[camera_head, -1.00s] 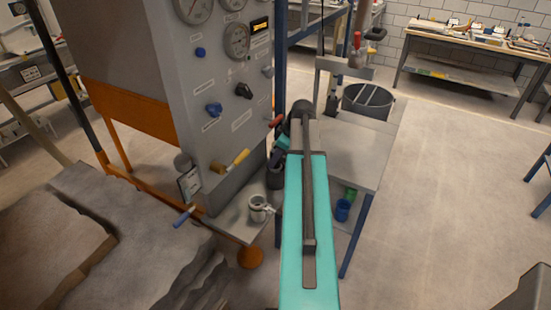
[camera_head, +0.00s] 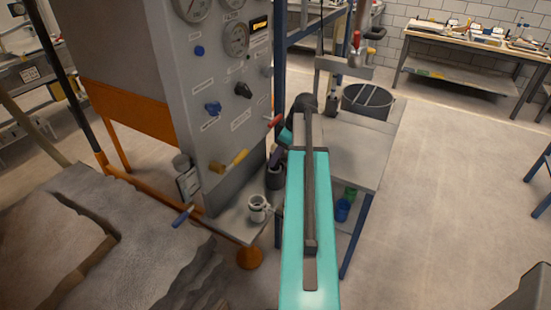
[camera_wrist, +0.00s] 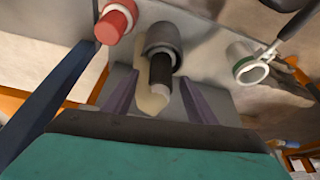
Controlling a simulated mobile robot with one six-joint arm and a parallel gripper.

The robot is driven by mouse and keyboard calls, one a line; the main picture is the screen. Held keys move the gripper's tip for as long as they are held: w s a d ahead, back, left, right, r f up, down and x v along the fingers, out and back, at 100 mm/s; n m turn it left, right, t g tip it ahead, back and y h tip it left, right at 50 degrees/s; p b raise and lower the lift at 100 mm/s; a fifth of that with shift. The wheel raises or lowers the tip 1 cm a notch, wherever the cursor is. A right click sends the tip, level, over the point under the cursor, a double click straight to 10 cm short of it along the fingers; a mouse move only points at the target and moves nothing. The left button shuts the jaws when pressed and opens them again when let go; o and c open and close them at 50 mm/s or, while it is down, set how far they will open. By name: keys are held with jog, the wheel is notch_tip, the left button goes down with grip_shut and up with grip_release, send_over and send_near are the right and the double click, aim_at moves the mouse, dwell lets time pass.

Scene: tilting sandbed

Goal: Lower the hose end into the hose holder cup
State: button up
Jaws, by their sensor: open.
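The hose holder cup is a dark grey cylinder (camera_head: 275,179) on the shelf at the foot of the panel. In the wrist view the cup (camera_wrist: 163,38) is at top centre. The hose end (camera_wrist: 161,70), black with a pale tip section, stands in the cup's mouth; how deep it sits I cannot tell. It also shows as a dark piece above the cup in the head view (camera_head: 274,157). My gripper (camera_wrist: 155,78) is open, its two purple-grey fingers on either side of the hose end with gaps. The head view mostly hides my gripper behind my teal arm.
A white cup in a ring clamp (camera_head: 258,207) stands in front of the holder.

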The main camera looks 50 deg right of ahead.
jog(key=b+v, duration=0.2)
jog(key=v, duration=0.9)
jog(key=shift+r+b, duration=0.2)
jog(key=shift+b, duration=0.15)
dwell(0.6)
jog(key=shift+r, duration=0.1)
